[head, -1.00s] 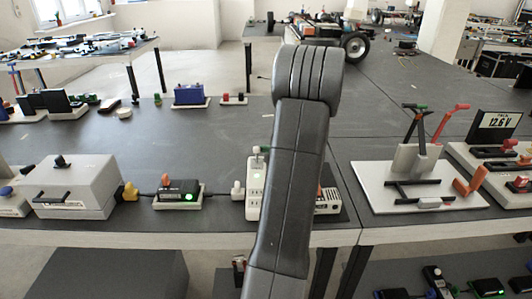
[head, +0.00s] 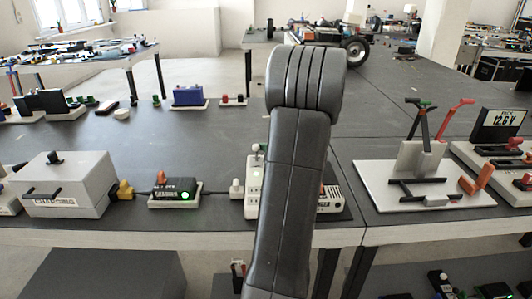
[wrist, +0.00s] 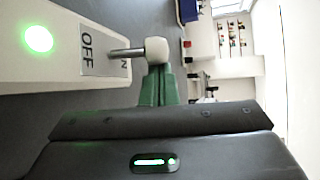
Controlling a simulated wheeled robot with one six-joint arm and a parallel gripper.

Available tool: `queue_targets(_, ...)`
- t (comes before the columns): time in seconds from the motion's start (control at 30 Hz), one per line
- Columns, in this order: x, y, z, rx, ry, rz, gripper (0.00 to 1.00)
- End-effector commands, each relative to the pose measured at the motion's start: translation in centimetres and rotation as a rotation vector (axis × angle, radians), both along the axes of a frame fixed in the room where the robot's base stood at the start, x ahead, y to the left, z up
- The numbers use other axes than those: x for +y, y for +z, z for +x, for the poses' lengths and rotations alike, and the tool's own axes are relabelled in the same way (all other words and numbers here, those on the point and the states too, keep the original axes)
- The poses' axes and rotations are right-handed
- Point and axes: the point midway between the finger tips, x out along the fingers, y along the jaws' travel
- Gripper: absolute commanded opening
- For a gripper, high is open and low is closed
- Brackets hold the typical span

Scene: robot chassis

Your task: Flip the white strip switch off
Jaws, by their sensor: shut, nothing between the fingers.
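The white strip (head: 251,205) stands on the dark bench in the head view, partly hidden behind my arm. In the wrist view its end (wrist: 55,72) fills the upper left, with a lit green lamp (wrist: 38,39) and a label reading OFF; the other word is partly covered, with an N showing. The switch lever (wrist: 156,50) has a metal stem and a pale round knob, which also shows in the head view (head: 257,149). My gripper (wrist: 158,75) has its green fingers shut and empty, right beside the knob; I cannot tell whether they touch it.
Left of the strip are a small box with a green light (head: 175,192) and a grey charging box (head: 66,184). Right of my arm, a white board (head: 425,187) carries levers. The bench behind the strip is mostly clear.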

Motion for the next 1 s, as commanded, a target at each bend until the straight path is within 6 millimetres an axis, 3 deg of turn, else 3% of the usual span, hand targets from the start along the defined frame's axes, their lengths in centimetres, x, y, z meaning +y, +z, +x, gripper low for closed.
queue_targets(0.8,0.1,0.0,-2.2,0.001,0.002,0.000,0.00)
queue_targets(1.0,-1.0,0.5,-3.4,-0.001,-0.001,-0.001,0.00)
